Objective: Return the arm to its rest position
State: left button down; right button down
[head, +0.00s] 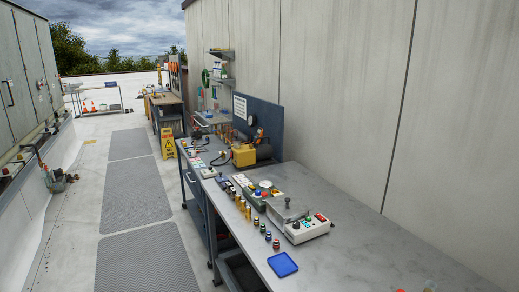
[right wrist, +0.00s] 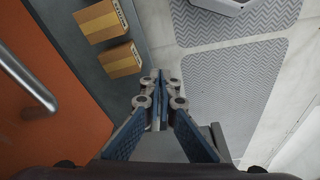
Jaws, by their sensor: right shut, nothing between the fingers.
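My right gripper (right wrist: 158,82) shows in the right wrist view. Its two blue-padded fingers meet at the tips and hold nothing. It hangs over the floor, beside an orange panel (right wrist: 45,120) with a metal handle and a low shelf with two cardboard boxes (right wrist: 120,61). How far it is from them I cannot tell exactly. I cannot make out either gripper in the head view. My left gripper is not in view.
A grey workbench (head: 375,255) runs along the wall at right, with a blue tray (head: 282,264), a white control box (head: 307,229) and several small fittings. A yellow floor sign (head: 168,143) stands beyond. Grey mats (head: 137,195) lie on the clear walkway at left.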

jog(key=s+f+b, duration=0.1)
jog(key=s+f, duration=0.2)
jog(key=f, duration=0.3)
jog(key=s+d+f+b, duration=0.1)
jog(key=s+f, duration=0.1)
jog(key=f, duration=0.4)
jog(key=s+f+b, duration=0.1)
jog(key=s+f, duration=0.2)
jog(key=f, duration=0.4)
jog(key=s+d+f+g+b, duration=0.1)
jog(key=s+d+f+b, duration=0.1)
jog(key=s+f, duration=0.8)
jog(key=shift+s+d+f+g+b, duration=0.2)
jog(key=shift+s+f+g+b, duration=0.15)
jog(key=shift+s, duration=0.5)
